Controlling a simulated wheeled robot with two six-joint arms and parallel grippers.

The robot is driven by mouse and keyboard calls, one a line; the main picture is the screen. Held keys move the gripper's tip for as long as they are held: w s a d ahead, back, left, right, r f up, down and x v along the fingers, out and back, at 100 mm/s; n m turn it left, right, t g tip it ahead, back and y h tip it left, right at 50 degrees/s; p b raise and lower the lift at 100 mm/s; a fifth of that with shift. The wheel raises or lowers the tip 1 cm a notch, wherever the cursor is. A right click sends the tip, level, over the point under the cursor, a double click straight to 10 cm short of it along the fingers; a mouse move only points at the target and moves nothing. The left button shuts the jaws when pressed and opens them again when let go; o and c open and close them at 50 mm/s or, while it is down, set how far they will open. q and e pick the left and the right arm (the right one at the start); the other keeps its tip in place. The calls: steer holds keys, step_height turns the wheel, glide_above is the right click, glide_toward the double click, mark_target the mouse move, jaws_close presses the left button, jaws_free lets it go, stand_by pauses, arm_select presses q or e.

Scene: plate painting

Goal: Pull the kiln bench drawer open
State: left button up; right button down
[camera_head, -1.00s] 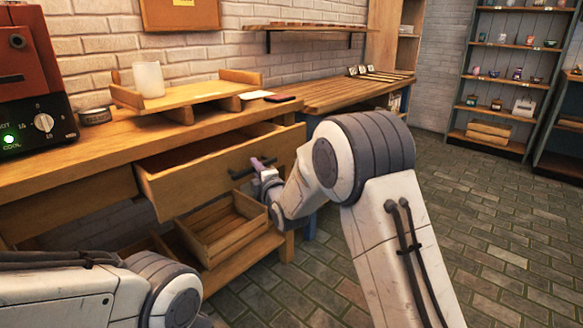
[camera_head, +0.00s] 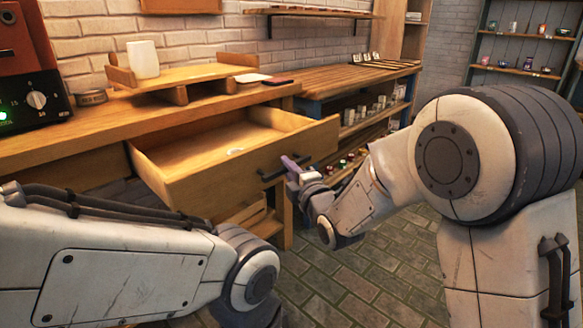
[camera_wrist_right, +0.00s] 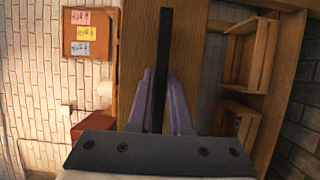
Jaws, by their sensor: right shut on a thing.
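The kiln bench drawer (camera_head: 215,185) stands well out from the wooden bench (camera_head: 60,140), and its inside shows. My right gripper (camera_head: 290,166) is shut on the dark bar handle (camera_head: 272,173) on the drawer's front. In the right wrist view the purple fingers (camera_wrist_right: 160,100) sit on both sides of the black handle (camera_wrist_right: 165,45). My left arm comes in from the left, low in front of the bench; its gripper is out of the head view.
A red kiln (camera_head: 18,70) with a green light stands at the left on the bench. A white cup (camera_head: 143,59) stands on a wooden riser (camera_head: 185,76). A second bench (camera_head: 350,80) with stocked shelves is behind. Brick floor (camera_head: 370,285) is open at the front right.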

steer(key=c, duration=0.8)
jaws_free()
steer(key=shift+w+d, duration=0.1)
steer(key=shift+c, duration=0.2)
steer(key=v, duration=1)
steer(key=shift+s, duration=0.2)
steer(key=shift+f, duration=0.1)
